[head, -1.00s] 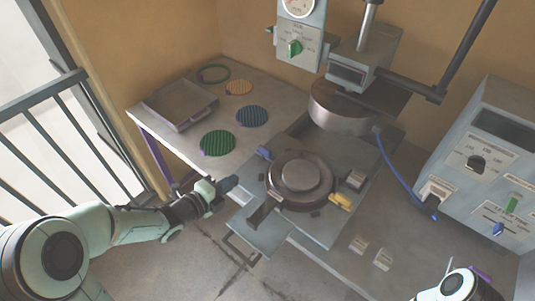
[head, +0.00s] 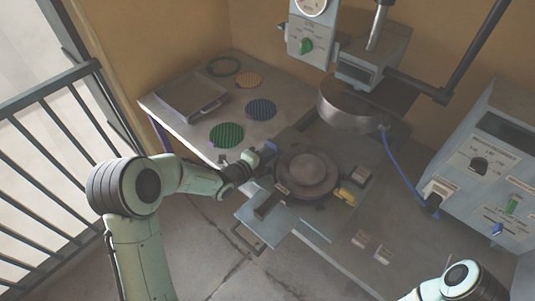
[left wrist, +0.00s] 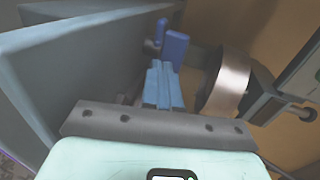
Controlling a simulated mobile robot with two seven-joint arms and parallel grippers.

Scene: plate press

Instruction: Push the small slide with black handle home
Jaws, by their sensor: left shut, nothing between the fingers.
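The small slide with the dark handle (head: 268,204) appears at the front left of the round mould (head: 306,174), on the press's lower plate. My left gripper (head: 260,158) is shut and empty at the left of the mould, close to a blue block (head: 269,147). In the left wrist view the closed fingers (left wrist: 163,85) point toward the blue block (left wrist: 175,46); I cannot tell whether they touch it. The dark-handled slide cannot be made out in the left wrist view. My right gripper is out of view; only part of the right arm shows at lower right.
A yellow block (head: 345,197) sits right of the mould. The press head (head: 350,105) hangs above and behind it. Round coloured discs (head: 227,134) and a tray (head: 190,96) lie on the left bench. A control box (head: 490,165) stands at right. A front plate with a loop handle (head: 245,238) sticks out.

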